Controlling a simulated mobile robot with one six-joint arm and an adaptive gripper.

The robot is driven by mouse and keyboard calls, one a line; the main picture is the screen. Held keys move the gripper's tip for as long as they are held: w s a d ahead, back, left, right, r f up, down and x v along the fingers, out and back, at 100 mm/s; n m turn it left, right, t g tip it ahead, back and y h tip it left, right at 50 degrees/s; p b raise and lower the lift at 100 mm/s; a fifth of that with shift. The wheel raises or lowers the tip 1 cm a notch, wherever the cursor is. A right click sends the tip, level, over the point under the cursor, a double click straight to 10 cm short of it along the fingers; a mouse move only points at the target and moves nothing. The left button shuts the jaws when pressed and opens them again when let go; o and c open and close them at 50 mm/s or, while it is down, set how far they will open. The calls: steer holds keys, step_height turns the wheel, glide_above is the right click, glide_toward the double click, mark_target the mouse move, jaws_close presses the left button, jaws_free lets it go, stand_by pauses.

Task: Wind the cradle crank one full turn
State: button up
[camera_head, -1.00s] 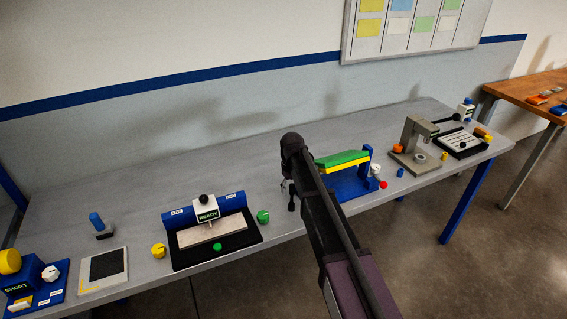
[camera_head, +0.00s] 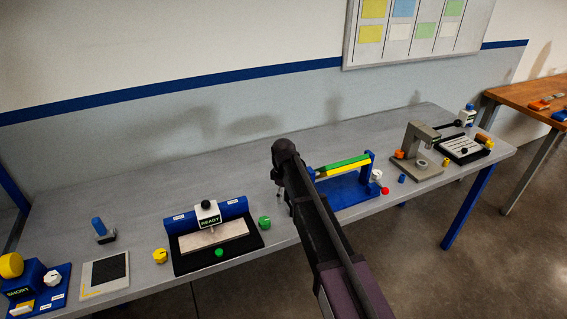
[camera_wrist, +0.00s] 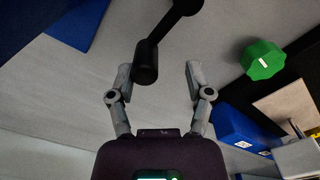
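The cradle (camera_head: 345,190) is a blue frame on the bench, right of my arm in the head view, carrying a green and yellow bar (camera_head: 343,166). In the wrist view the crank (camera_wrist: 145,62) shows as a black arm with a thick black handle, which I take to be the cradle's. My gripper (camera_wrist: 158,73) is open, its two grey fingers apart. The handle lies between them, close against the left finger; I cannot tell if they touch. In the head view my arm hides the crank and most of the gripper.
A red knob (camera_head: 385,190) and a grey stand (camera_head: 417,150) are to the right. The bench behind my arm is clear.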

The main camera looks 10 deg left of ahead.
step_height(320, 180, up, 13)
steer(key=p, duration=1.2)
steer(key=shift+r, duration=0.15)
steer(key=shift+d, duration=0.1)
steer(key=shift+w+d+r+n+p, duration=0.2)
steer(key=shift+w+d+n+p, duration=0.2)
steer(key=shift+w+d+p, duration=0.1)
steer(key=shift+f, duration=0.15)
stand_by(0.3)
step_height(320, 180, down, 14)
steer(key=b, duration=1.3)
steer(key=shift+r+b, duration=0.25)
steer(key=shift+b, duration=0.15)
